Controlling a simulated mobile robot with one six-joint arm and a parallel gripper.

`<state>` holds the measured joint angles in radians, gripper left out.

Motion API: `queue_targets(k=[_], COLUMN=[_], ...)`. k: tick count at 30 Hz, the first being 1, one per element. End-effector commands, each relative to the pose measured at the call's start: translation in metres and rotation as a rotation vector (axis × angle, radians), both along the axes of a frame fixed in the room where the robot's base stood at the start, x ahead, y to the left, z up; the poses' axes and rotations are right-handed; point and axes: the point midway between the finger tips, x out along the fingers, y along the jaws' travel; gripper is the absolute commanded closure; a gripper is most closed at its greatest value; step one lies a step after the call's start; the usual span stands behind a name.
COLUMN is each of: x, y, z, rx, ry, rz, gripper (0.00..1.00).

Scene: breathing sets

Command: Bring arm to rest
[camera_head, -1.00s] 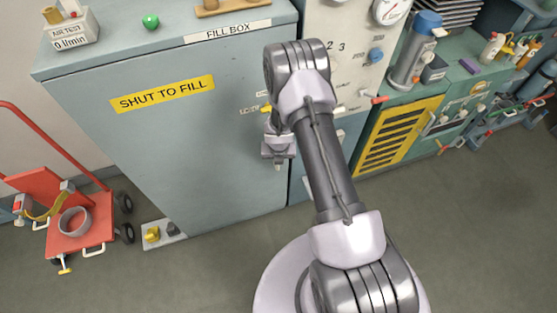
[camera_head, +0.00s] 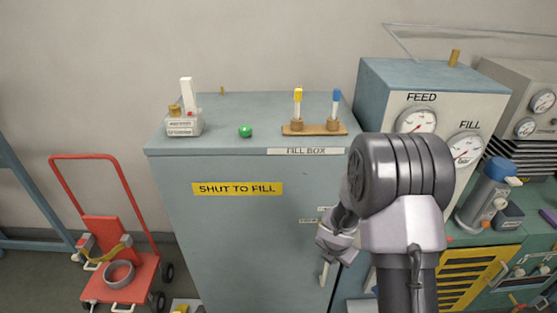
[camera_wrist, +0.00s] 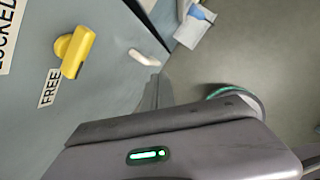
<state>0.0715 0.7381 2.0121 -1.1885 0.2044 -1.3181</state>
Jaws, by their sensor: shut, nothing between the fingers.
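My arm rises at the right of the head view, its big grey joint in front of the fill box (camera_head: 230,240). My gripper (camera_head: 332,246) is small and partly hidden beside that joint, close in front of the right part of the fill box door. It is shut and empty. In the wrist view the grey gripper body with a green light fills the bottom. A yellow knob (camera_wrist: 74,50) on the door shows there beside the labels FREE and LOCKED. A pale handle (camera_wrist: 148,57) is just beyond it, apart from the gripper body.
On the fill box stand a green button (camera_head: 245,131), a small meter block (camera_head: 184,126) and a wooden rack (camera_head: 314,129) with two capped tubes. A red cart (camera_head: 122,275) is at left. A gauge panel (camera_head: 430,90) and a yellow vented cabinet (camera_head: 470,275) are at right.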

Motion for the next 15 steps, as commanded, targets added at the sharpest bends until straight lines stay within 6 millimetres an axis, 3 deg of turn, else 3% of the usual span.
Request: queue_targets(k=[1, 2, 3, 5, 6, 9, 12, 15], x=[0.0, -0.006, -0.019, -0.047, -0.071, -0.137, -0.195, -0.233], y=[-0.006, -0.009, -0.01, -0.007, -0.002, 0.024, 0.06, 0.091], z=[0.041, 0.067, 0.099, 0.14, 0.164, 0.203, 0.218, 0.224], rx=[0.036, 0.071, 0.131, 0.247, 0.343, 0.625, 0.894, 1.077], ry=[-0.091, -0.143, -0.21, -0.299, -0.347, -0.4, -0.331, -0.204], rz=[-0.224, -0.383, -0.595, -0.918, -1.134, -1.65, -2.063, -2.331], gripper=[1.0, 1.0, 1.0, 1.0, 1.0, 1.0, 1.0, 1.0])
